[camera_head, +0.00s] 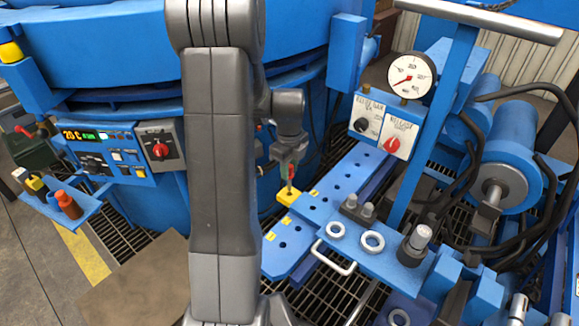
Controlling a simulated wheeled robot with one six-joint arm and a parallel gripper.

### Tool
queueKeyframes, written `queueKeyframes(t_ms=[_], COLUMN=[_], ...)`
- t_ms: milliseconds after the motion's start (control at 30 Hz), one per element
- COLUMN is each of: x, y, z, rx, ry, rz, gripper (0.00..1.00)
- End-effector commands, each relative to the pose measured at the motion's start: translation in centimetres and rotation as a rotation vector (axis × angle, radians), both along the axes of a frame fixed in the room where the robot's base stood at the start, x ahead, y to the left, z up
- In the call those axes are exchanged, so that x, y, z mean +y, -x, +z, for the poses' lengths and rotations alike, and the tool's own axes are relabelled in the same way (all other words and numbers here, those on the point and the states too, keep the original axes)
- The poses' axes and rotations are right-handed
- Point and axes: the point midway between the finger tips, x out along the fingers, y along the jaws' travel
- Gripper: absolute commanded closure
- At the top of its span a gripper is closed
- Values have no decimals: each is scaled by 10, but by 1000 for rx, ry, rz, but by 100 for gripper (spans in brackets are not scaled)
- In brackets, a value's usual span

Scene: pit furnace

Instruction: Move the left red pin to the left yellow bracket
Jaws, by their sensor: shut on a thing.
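My gripper (290,178) points down over the blue perforated plate in the middle of the view. It is shut on a slim red pin (291,171), of which only a small part shows between the fingers. A yellow bracket (286,198) sits at the left edge of the plate, directly below the gripper. The fingertips are at or just above the bracket; I cannot tell whether the pin touches it. No second red pin or second bracket can be made out.
The blue perforated plate (345,186) has rows of holes. A gauge (411,76) and switch boxes stand behind it at right. A blue T-handle post (433,125), metal rings (373,241) and a cylinder (512,150) crowd the right. A control panel (110,152) is at left.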

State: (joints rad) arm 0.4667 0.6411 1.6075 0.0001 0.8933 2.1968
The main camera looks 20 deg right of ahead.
Motion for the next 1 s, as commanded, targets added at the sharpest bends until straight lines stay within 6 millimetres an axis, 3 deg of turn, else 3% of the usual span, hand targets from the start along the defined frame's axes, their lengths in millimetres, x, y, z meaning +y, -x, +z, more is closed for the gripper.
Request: queueKeyframes(t_ms=[700,1000], x=[0,0], y=[0,0], z=[-53,-67], rx=[1,0], ry=[0,0], rz=[0,0], gripper=[100,100])
